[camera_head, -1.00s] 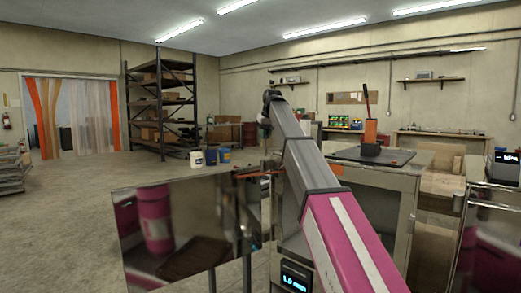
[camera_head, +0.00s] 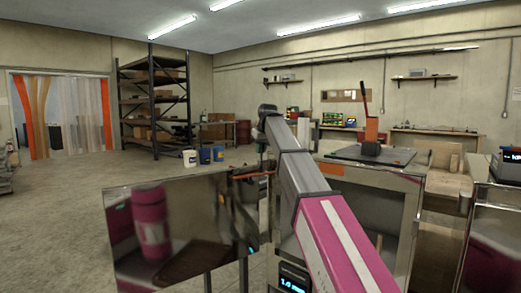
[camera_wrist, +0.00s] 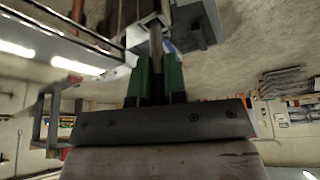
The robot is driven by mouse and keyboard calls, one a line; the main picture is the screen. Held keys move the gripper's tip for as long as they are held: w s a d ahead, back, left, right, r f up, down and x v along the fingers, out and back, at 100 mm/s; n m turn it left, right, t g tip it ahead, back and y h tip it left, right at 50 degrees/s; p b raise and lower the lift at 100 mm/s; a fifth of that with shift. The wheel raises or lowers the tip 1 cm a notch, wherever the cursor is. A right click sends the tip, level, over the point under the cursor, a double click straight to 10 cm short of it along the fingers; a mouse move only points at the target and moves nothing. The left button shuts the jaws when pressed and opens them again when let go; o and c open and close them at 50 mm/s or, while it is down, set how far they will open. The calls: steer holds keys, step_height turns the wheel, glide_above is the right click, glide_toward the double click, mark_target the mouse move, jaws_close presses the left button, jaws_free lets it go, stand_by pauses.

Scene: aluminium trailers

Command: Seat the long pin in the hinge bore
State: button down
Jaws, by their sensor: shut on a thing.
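In the wrist view my gripper (camera_wrist: 158,72) has two green fingers, closed on a dark grey round pin (camera_wrist: 156,42). The pin stands out past the fingertips toward the top of the picture. Its far end lies by a pale metal part (camera_wrist: 196,22) with a dark opening; I cannot tell whether it touches or enters it. In the head view my gripper (camera_head: 264,160) is small and dark, at the far end of my arm, by the upper right of a shiny metal panel (camera_head: 150,265). The hinge bore cannot be made out there.
Another metal unit (camera_head: 490,235) is at the right edge. Buckets (camera_head: 190,158) and a shelf rack (camera_head: 152,100) stand behind. The floor at left is open.

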steer(key=c, duration=1.4)
jaws_free()
steer(key=shift+f, duration=0.1)
steer(key=shift+c, duration=0.2)
steer(key=v, duration=1.2)
